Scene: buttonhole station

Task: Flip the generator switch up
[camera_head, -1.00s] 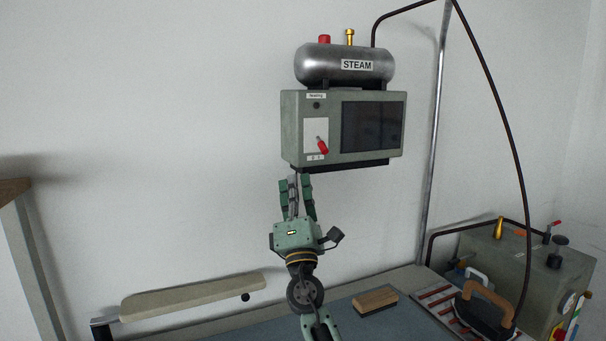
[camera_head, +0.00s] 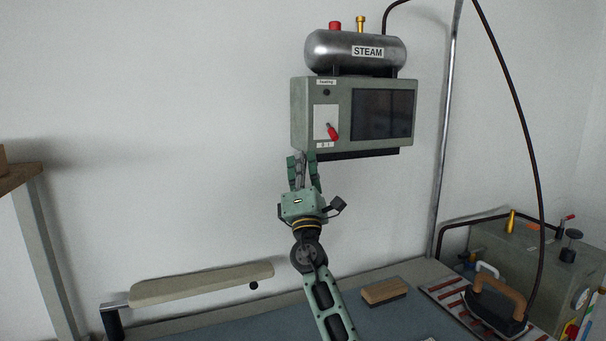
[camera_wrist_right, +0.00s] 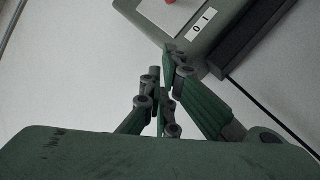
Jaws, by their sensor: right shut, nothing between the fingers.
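The generator is a grey-green wall box (camera_head: 298,110) under a metal steam tank (camera_head: 345,50). Its red switch lever (camera_head: 332,131) sits on a white plate at the box's left front and points down and to the right. My right gripper (camera_head: 303,160) is shut and empty, just below the box's lower left corner, apart from the switch. In the right wrist view the closed fingers (camera_wrist_right: 165,90) reach toward the box (camera_wrist_right: 225,15). The plate's "0 1" label (camera_wrist_right: 200,22) shows there, and a bit of red (camera_wrist_right: 169,2) is at the top edge. My left gripper is out of view.
A black bar (camera_head: 358,154) runs under the box. A pale padded board (camera_head: 200,284) is at lower left. A wooden brush (camera_head: 384,291) and an iron (camera_head: 497,302) rest on the table. A metal pole (camera_head: 445,140) stands right of the box.

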